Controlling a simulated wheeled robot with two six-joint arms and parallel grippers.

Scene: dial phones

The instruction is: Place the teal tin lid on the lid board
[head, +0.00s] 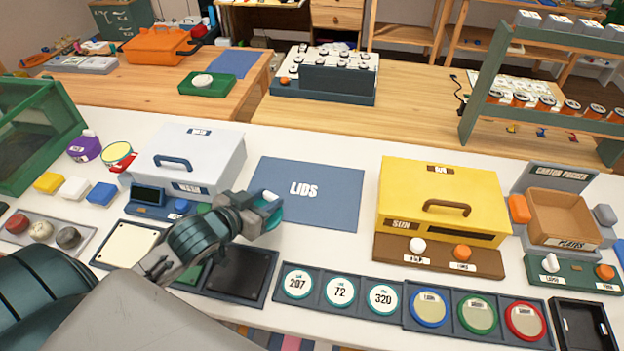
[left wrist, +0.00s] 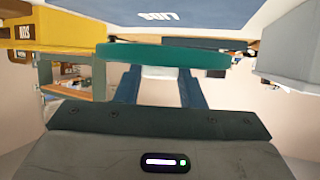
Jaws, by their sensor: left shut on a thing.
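The lid board (head: 322,212) is a flat blue-grey mat marked LIDS, lying bare at the middle of the white table. It also shows at the top of the left wrist view (left wrist: 205,12). My left gripper (head: 268,203) is over the board's lower left edge, shut on the teal tin lid (head: 274,221). The lid is mostly hidden by the gripper in the head view. In the left wrist view the lid (left wrist: 178,56) shows edge-on between the fingers (left wrist: 160,85), apart from the board. My right gripper is not in view.
A white box (head: 215,160) stands left of the board and a yellow box (head: 440,190) right of it. A row of dark trays (head: 362,310) with round labelled discs lies in front. The board's surface is clear.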

